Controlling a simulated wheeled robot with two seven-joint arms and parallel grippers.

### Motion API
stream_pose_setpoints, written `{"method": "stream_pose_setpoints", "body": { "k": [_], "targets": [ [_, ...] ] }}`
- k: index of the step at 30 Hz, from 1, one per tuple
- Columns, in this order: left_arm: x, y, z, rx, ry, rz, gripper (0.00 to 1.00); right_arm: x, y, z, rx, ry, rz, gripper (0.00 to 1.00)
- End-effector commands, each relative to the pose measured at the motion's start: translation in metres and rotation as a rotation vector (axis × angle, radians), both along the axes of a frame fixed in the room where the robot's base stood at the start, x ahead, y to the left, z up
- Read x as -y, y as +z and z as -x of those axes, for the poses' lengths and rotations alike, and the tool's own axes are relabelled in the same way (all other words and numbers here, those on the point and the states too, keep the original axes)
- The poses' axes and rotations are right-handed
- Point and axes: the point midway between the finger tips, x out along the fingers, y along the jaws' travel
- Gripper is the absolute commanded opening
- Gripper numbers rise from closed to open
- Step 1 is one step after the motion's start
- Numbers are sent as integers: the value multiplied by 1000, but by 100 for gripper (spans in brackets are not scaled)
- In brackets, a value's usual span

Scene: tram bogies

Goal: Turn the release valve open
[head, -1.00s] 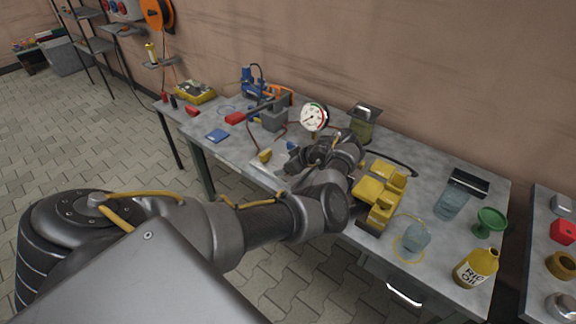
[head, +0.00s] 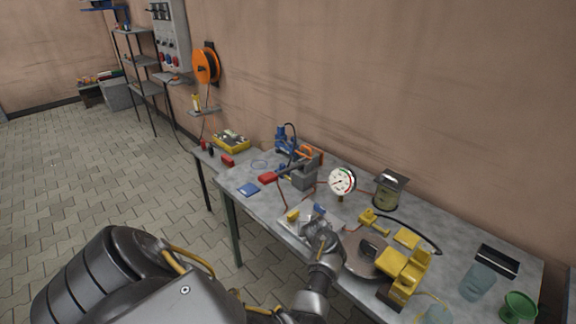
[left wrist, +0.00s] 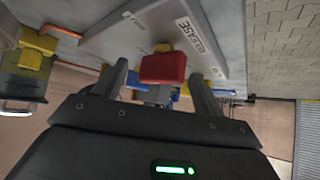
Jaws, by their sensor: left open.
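In the head view, a pale plate (head: 288,226) on the bench carries a small yellow part (head: 292,215) and a blue part (head: 318,209). My left gripper (head: 318,232) is over this plate, with its fingers hard to make out. In the left wrist view, my left gripper (left wrist: 160,85) is open, with a red block (left wrist: 163,68) showing between its fingertips. I cannot tell whether they touch it. A "RELEASE" label (left wrist: 195,40) is on the plate beside the red block. Blue parts (left wrist: 215,92) show behind the fingers. My right gripper is in neither view.
A pressure gauge (head: 342,181) and a grey pump block with a red-gripped lever (head: 268,177) stand behind the plate. Yellow blocks (head: 403,268) and a dark round disc (head: 362,250) lie to the right.

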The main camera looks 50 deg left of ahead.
Motion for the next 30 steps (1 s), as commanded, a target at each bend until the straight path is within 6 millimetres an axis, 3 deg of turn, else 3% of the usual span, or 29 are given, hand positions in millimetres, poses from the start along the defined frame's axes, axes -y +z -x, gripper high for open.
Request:
{"method": "stream_pose_setpoints", "body": {
  "k": [1,3,19,21,30],
  "targets": [
    [-2,-10,2,3,-70,-2,71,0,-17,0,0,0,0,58],
    [-2,-12,1,4,-175,-2,71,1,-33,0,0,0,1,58],
    [-2,-11,-2,7,-755,-3,71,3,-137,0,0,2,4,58],
    [-1,10,11,1,-760,-6,71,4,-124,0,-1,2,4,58],
    [0,56,56,1,-757,-4,71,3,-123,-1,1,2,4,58]
  ]
}}
